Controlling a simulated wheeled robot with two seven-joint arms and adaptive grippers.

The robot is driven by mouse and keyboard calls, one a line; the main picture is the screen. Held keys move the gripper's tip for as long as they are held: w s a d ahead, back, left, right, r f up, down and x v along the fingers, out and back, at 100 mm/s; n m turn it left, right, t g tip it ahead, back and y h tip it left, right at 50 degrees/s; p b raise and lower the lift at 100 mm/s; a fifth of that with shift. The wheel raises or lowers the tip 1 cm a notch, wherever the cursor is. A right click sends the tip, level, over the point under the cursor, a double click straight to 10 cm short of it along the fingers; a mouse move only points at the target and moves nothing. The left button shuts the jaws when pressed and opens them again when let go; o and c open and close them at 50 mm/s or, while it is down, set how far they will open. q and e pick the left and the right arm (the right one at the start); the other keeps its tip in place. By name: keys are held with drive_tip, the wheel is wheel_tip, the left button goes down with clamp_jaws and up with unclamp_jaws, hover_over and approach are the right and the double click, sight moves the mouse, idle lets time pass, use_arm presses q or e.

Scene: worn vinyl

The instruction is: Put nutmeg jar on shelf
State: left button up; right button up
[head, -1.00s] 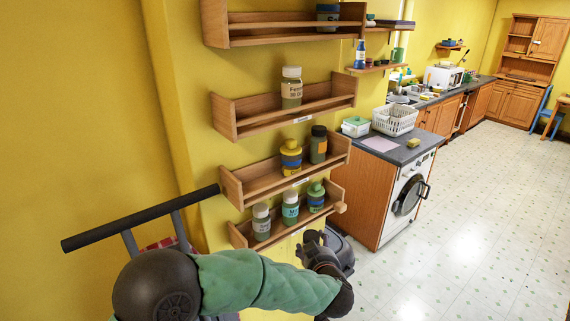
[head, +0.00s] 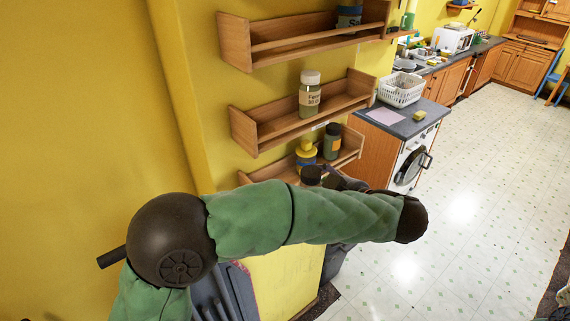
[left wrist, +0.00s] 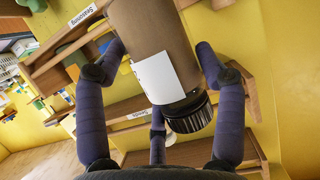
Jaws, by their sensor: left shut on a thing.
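My left gripper (left wrist: 160,60) is shut around a brown jar (left wrist: 150,25) with a black ribbed lid and a white label. The label's writing is not readable, so I cannot confirm it is nutmeg. In the left wrist view the jar appears tilted, lid toward the camera. In the head view the dark lid (head: 312,174) shows just above my green arm, in front of the third shelf (head: 348,150). The gripper is mostly hidden behind my forearm there. My right gripper is not in view.
The second shelf (head: 243,132) holds a white-lidded jar (head: 309,95) with free room both sides. The third shelf holds a yellow-lidded jar (head: 306,153) and a dark-lidded jar (head: 332,141). The top shelf (head: 235,42) holds a blue jar (head: 348,20). My arm hides the lowest shelf.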

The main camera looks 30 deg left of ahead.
use_arm(q)
drive_tip(key=w+a, duration=0.1)
drive_tip(key=a, duration=0.3)
drive_tip(key=w+a+p, duration=0.1)
drive_tip(key=w+a, duration=0.1)
drive_tip(key=a, duration=0.2)
drive_tip(key=w+a, duration=0.2)
drive_tip(key=a, duration=0.2)
drive_tip(key=shift+w+a, duration=0.15)
drive_tip(key=shift+a, duration=0.2)
drive_tip(key=shift+w+a, duration=0.1)
drive_tip(key=shift+a, duration=0.05)
drive_tip(key=shift+f+p, duration=0.35)
drive_tip(key=shift+f, duration=1.45)
drive_tip(key=o, duration=1.1)
drive_tip(key=shift+f, duration=0.15)
drive_tip(key=shift+r, duration=0.2)
drive_tip(key=v, duration=1.2)
drive_tip(key=shift+b, duration=0.35)
